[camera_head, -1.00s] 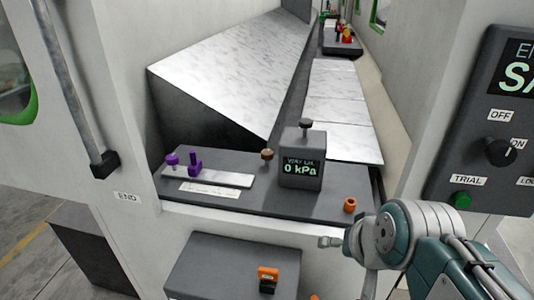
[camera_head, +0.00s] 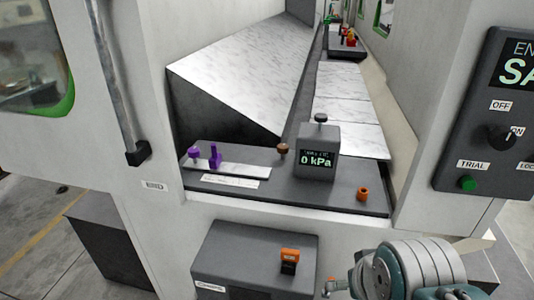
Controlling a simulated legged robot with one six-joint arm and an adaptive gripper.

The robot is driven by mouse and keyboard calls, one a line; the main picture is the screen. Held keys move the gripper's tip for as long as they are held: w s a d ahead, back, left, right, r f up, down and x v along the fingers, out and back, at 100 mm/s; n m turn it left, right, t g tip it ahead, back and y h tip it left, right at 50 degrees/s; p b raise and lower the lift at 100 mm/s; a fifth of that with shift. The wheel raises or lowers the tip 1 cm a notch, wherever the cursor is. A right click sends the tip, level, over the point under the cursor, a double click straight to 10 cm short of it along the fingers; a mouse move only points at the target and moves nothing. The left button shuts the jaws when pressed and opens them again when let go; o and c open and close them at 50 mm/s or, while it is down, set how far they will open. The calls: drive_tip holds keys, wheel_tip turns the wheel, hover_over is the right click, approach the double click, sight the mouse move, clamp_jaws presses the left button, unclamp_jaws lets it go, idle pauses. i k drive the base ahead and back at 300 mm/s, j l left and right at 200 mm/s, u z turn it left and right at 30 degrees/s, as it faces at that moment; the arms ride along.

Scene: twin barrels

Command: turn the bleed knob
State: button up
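A dark grey gauge box (camera_head: 317,161) reads 0 kPa and stands on the dark shelf inside the machine opening. A dark round knob (camera_head: 320,118) sits on a short stem on its top. A brown knob (camera_head: 283,149) stands on the shelf just left of the box. I see no readable label saying which is the bleed knob. My gripper (camera_head: 332,287) is at the bottom of the view, low in front of the machine and apart from both knobs. It is small and partly cut off, so its opening is unclear.
Purple fittings (camera_head: 206,156) stand on a light strip at the shelf's left. A grey box with an orange switch (camera_head: 289,258) juts out below. A control panel (camera_head: 490,120) is at the right, a handle bar (camera_head: 118,90) at the left.

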sight(283, 149)
drive_tip(key=k+j, duration=0.15)
drive_tip(key=j, duration=0.15)
drive_tip(key=k+j+u, duration=0.15)
drive_tip(key=j, duration=0.2)
drive_tip(key=i+j+z, duration=0.1)
drive_tip(key=j, duration=0.25)
drive_tip(key=i+j+z, duration=0.15)
drive_tip(key=i+j, duration=0.2)
